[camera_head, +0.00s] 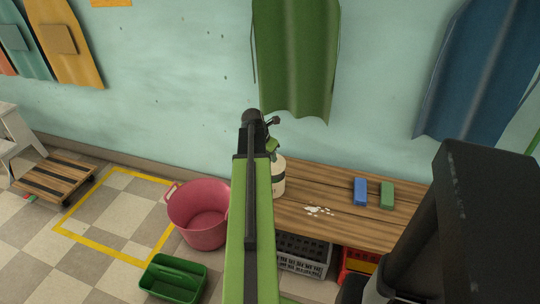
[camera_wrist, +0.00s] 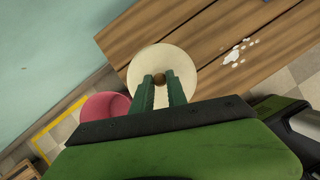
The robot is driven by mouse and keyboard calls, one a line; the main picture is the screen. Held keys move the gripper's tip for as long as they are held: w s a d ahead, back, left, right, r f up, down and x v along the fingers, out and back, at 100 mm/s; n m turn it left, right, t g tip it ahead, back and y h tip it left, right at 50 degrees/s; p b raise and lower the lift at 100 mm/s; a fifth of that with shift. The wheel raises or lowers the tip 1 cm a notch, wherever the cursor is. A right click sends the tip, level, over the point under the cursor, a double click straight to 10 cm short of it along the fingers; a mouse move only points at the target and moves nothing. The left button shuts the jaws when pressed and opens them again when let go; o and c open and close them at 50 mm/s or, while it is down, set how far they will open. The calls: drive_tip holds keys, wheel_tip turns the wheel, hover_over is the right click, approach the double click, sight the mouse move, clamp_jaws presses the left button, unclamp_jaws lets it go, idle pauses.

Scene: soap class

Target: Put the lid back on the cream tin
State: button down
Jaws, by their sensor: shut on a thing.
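The cream lid (camera_wrist: 162,58) is a round disc with a small brown knob (camera_wrist: 159,77) in the wrist view. My gripper (camera_wrist: 159,80) is shut on that knob, one green finger on each side. In the head view the cream tin (camera_head: 279,177) stands upright on the left end of the wooden bench, partly behind my arm. My gripper (camera_head: 271,148) is directly above it. The lid covers the tin's top in the wrist view, so I cannot tell whether it touches the rim.
White spots (camera_head: 319,210) lie on the bench (camera_head: 330,188), with a blue block (camera_head: 360,191) and a green block (camera_head: 387,195) to the right. A pink tub (camera_head: 199,225) and a green caddy (camera_head: 174,278) stand on the floor at left. The wall is close behind the bench.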

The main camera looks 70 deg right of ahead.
drive_tip(key=shift+s+f+b, duration=0.15)
drive_tip(key=shift+f+b, duration=2.5)
drive_tip(key=shift+f, duration=0.25)
drive_tip(key=shift+f, duration=0.15)
drive_tip(key=c, duration=1.2)
unclamp_jaws()
drive_tip(key=shift+c, duration=0.2)
drive_tip(key=shift+o, duration=0.5)
drive_tip(key=o, duration=0.4)
